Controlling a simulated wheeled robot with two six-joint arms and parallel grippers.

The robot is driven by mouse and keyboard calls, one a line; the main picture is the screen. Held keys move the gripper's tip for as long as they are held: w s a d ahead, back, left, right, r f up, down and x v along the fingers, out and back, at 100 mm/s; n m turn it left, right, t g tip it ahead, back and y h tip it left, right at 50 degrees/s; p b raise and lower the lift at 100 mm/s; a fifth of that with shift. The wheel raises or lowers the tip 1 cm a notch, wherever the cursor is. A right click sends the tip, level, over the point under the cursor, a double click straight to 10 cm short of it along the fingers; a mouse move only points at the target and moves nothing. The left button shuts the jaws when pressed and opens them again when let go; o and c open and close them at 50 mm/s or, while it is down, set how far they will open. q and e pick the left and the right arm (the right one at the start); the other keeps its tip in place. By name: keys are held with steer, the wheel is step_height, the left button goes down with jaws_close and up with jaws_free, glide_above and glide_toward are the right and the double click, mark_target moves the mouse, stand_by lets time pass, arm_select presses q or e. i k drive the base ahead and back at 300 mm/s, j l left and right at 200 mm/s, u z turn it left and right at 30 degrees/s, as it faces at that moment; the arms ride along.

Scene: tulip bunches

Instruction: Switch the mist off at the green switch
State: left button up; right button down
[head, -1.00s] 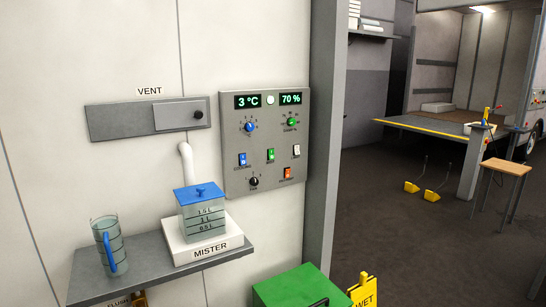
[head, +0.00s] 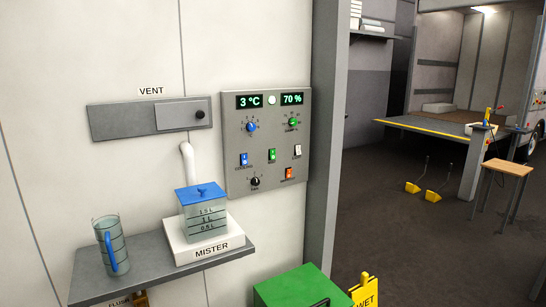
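The green switch (head: 272,154) sits in the middle of a grey control panel (head: 236,112) on the white wall in the head view. A small label is under it, too small to read surely. Whether the switch is tipped on or off I cannot tell. A blue switch (head: 244,159) is to its left, a white one (head: 298,150) to its right and an orange one (head: 289,173) lower right. The displays read 3 °C (head: 249,101) and 70 % (head: 291,98). Neither of my grippers is in view.
A grey shelf (head: 105,281) below left of the panel carries the mister (head: 201,214) with a blue lid and a jug (head: 110,246). A green box (head: 300,285) and yellow wet sign (head: 364,291) stand below right. Space before the panel looks clear.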

mark_target(272, 157)
steer(key=i, duration=0.65)
steer(key=i+l, duration=0.15)
steer(key=i, duration=0.5)
steer(key=u, duration=1.2)
